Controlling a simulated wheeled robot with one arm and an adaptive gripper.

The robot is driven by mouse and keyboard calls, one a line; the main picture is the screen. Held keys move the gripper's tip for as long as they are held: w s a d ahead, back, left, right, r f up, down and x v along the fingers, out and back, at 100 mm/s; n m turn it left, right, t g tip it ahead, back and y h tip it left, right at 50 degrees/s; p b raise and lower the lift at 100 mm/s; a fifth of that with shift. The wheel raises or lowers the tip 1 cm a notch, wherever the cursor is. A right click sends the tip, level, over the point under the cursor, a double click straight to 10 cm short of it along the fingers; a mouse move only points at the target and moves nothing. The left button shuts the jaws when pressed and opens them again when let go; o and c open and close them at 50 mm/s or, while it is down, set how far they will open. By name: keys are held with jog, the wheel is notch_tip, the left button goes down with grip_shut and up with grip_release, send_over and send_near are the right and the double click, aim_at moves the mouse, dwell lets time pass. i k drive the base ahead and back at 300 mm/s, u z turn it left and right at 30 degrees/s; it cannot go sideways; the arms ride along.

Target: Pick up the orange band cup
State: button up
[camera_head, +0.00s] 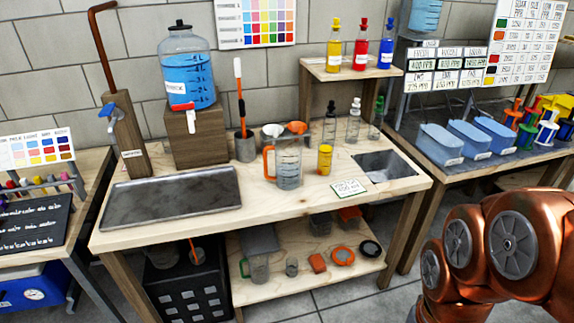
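I cannot make out for certain which cup bears an orange band. A clear measuring jug (288,168) with an orange handle stands upright on the middle wooden bench. A yellow cup or jar (324,160) stands to its right. On the lower shelf are a small grey cup (291,267) and a clear jug with a green handle (259,269); any band on them is too small to tell. My copper-coloured arm shows at the lower right, apart from the bench. My gripper is not in view.
A blue water bottle (187,68) stands on a wooden block behind. Blue bins (441,143) line the right bench.

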aim_at(325, 149)
jog(key=z, duration=1.5)
jog(key=i, duration=1.85)
jog(key=u, duration=3.35)
jog(key=i, duration=0.2)
jog(key=u, duration=0.15)
